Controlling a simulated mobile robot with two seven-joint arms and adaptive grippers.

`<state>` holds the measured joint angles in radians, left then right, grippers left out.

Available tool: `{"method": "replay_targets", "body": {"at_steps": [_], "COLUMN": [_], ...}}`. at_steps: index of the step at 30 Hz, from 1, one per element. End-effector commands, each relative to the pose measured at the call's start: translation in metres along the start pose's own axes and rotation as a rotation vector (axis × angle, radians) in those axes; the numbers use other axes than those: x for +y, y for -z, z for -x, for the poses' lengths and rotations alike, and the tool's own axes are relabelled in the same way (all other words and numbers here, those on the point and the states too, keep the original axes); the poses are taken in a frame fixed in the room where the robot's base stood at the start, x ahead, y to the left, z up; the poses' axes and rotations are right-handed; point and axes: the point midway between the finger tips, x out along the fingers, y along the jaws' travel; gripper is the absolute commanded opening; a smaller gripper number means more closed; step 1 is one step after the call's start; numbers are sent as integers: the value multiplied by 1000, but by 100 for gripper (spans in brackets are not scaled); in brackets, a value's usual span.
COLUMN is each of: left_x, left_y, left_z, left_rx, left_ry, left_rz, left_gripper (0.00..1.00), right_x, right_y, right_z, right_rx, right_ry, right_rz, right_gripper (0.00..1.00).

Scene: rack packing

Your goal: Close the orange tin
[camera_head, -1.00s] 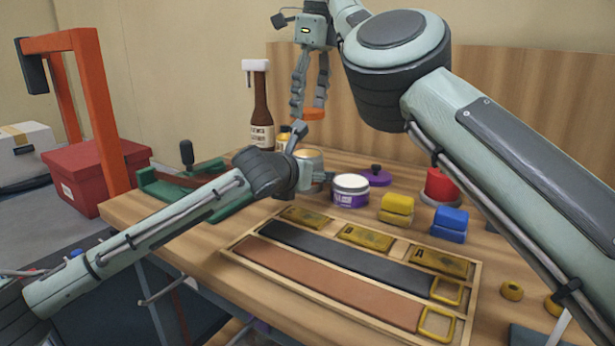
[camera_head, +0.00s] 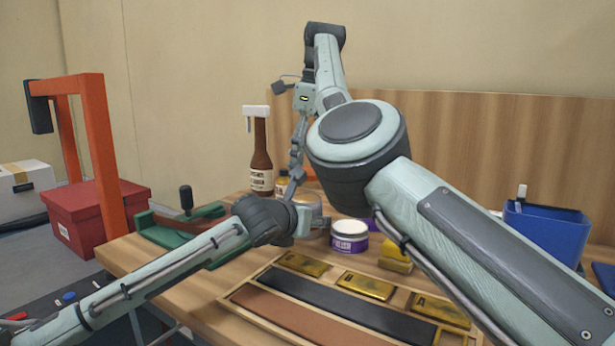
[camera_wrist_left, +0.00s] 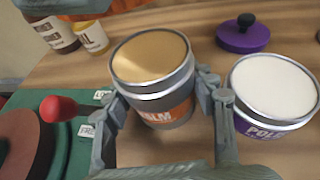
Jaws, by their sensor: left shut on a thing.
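The orange tin (camera_wrist_left: 165,105) stands upright and lidless in the left wrist view, with tan contents and an orange label. In the head view only part of its rim (camera_head: 308,198) shows. My left gripper (camera_wrist_left: 160,115) is shut around its sides, one finger on each side. My right gripper (camera_head: 303,175) is above and behind the tin in the head view, fingers pointing down. It holds the orange lid (camera_head: 312,182), of which only a sliver shows behind my arm. The lid is apart from the tin's rim in the left wrist view.
A purple tin (camera_wrist_left: 275,95) stands just right of the orange tin. The purple lid (camera_wrist_left: 243,37) with a black knob lies behind. A wooden tray (camera_head: 240,290) with leather strips lies in front.

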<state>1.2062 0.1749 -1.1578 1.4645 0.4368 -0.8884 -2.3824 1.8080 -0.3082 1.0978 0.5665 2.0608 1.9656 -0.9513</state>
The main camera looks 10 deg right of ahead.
Motion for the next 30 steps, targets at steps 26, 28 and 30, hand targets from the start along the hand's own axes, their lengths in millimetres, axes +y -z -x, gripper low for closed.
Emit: {"method": "replay_targets", "body": {"at_steps": [26,28,30], "left_x": [0,0,0], "left_y": [0,0,0], "left_z": [0,0,0], "left_rx": [0,0,0], "left_ry": [-1,-1,-1], "left_rz": [0,0,0], "left_gripper": [4,4,4], "right_x": [0,0,0], "right_y": [4,5,5], "right_z": [-28,-32,-36], "right_rx": [1,1,0], "right_ry": [-1,0,0], "right_rz": [0,1,1], "right_gripper": [39,39,39]}}
